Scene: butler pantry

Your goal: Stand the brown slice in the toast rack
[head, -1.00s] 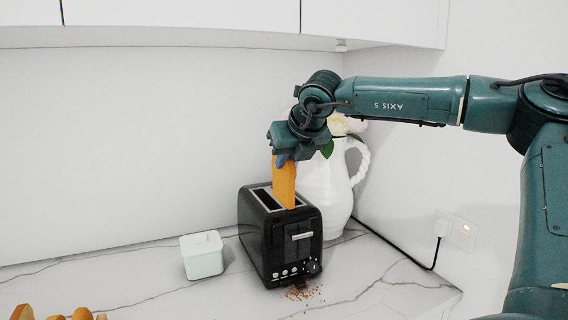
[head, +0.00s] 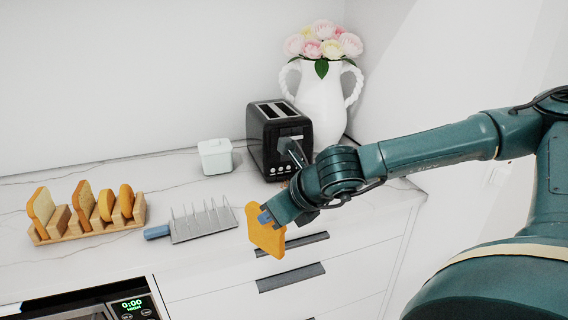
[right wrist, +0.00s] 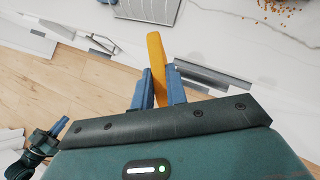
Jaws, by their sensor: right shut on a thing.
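My right gripper (head: 266,216) is shut on a golden-brown bread slice (head: 268,240), which hangs in front of the counter's front edge. In the right wrist view, the slice (right wrist: 156,55) stands edge-on between the blue fingers (right wrist: 160,96). A metal rack (head: 206,230) with upright prongs and a blue handle lies on the counter, left of the slice and apart from it. It looks like the toast rack; its prongs appear empty. Part of my left gripper (right wrist: 58,128) seems to show at the lower left of the right wrist view, too small to judge.
A wooden stand (head: 72,237) holding several bread slices is at the left. A black toaster (head: 272,150), a white lidded box (head: 215,157) and a white flower vase (head: 322,100) stand behind. Drawers (head: 345,262) and an appliance (head: 125,308) are below the counter.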

